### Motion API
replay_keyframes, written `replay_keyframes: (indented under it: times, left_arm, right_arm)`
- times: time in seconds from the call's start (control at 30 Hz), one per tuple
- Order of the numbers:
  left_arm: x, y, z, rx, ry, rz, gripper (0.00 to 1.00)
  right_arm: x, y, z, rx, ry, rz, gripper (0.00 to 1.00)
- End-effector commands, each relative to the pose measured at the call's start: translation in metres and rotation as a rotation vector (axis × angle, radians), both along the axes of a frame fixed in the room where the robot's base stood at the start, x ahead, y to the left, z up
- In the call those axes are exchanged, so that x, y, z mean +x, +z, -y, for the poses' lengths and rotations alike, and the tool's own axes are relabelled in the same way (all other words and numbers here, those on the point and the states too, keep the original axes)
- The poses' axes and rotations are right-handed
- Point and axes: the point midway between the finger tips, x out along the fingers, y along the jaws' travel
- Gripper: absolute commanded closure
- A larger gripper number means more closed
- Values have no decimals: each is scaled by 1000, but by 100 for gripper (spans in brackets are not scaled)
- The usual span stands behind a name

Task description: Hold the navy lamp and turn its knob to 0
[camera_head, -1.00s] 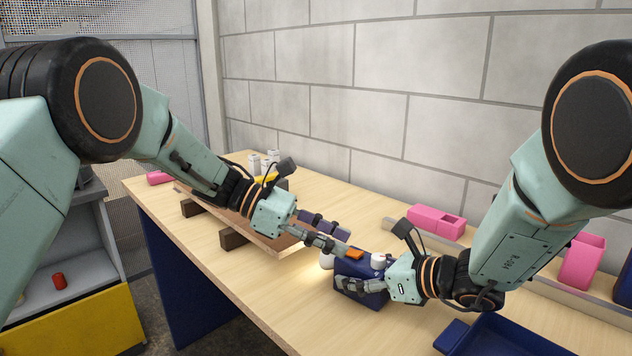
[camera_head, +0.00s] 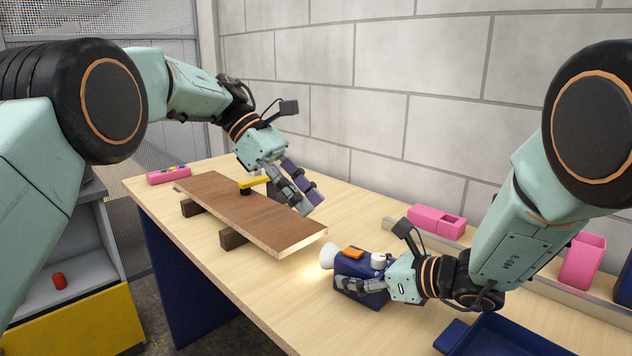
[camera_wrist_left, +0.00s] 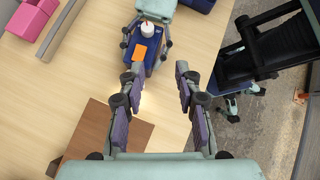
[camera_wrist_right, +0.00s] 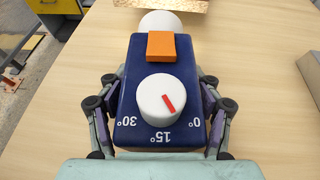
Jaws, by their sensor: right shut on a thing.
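The navy lamp (camera_head: 350,266) lies on the table with its white lens to the left and an orange button on top. My right gripper (camera_head: 360,287) is shut around its sides; both fingers show along them in the right wrist view (camera_wrist_right: 160,110). The white knob (camera_wrist_right: 166,99) has a red pointer aimed between the 15° and 0° marks, off the 0° mark. It also shows in the head view (camera_head: 378,260). My left gripper (camera_head: 309,202) is open and empty, up and left of the lamp. In the left wrist view the lamp (camera_wrist_left: 155,62) lies beyond its spread fingers.
A brown board (camera_head: 245,212) rests on dark blocks left of the lamp, with a yellow-handled item (camera_head: 254,183) at its back edge. A pink container (camera_head: 436,221) stands behind, and a blue tray (camera_head: 510,338) is at the front right. The tabletop around the lamp's front is clear.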

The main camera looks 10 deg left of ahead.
Motion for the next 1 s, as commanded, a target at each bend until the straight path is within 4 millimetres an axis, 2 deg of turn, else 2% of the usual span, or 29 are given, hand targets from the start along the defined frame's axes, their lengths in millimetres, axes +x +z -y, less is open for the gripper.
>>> replay_keyframes:
  times: [0.33,0.73,0.8,0.9,1.0]
  left_arm:
    - [8,17,17,172,-71,63,67]
    - [8,20,20,201,-81,75,67]
    - [8,20,20,200,-81,73,62]
    - [9,8,18,198,-81,52,54]
    - [10,-21,11,186,-72,-1,53]
  right_arm:
    - [0,0,0,0,0,0,73]
    - [0,0,0,1,0,1,73]
    - [0,0,0,1,0,1,73]
    - [0,0,0,1,0,1,73]
    - [0,0,0,1,0,1,73]
